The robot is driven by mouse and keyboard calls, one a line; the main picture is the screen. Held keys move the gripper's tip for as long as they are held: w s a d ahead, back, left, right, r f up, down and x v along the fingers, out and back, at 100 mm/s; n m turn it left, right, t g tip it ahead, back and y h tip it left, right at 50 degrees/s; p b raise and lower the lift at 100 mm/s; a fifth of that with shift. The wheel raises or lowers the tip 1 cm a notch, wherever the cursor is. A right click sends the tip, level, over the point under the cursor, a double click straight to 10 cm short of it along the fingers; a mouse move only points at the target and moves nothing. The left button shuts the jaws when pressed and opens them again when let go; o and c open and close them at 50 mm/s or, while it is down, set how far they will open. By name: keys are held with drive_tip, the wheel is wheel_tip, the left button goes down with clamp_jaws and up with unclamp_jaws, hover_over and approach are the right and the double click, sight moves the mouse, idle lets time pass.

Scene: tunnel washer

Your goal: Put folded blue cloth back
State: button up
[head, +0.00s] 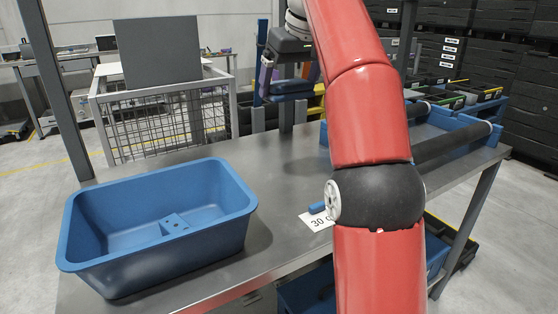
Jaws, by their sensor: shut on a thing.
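My gripper (286,68) is at the top middle of the head view, beyond the far edge of the metal table, at a rack. It is shut on a folded dark blue cloth (291,86), which shows just below it. More dark blue material lies directly under the cloth; I cannot tell whether they touch. The fingertips are small and partly hidden. My red arm covers the area to the right of the gripper.
A blue tub (88,264) stands on the metal table (268,215), left. A "30" card (318,222) lies near my arm. A wire cage (150,125) with a grey panel stands behind. Blue frames with black rollers (452,142) are at right. Black crates (530,90) stand beyond.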

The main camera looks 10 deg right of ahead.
drive_tip(key=shift+w, duration=0.25)
drive_tip(key=b, duration=1.1)
hover_over(284, 176)
drive_tip(key=s, duration=0.1)
drive_tip(key=f, duration=1.5)
drive_tip(key=shift+s+d, duration=0.2)
drive_tip(key=shift+d, duration=0.05)
drive_tip(key=shift+f+b, duration=1.3)
drive_tip(key=shift+f, duration=1.05)
drive_tip(key=o, duration=0.7)
drive_tip(key=p+v, duration=0.5)
drive_tip(key=v, duration=0.7)
drive_tip(key=shift+w+r, duration=0.1)
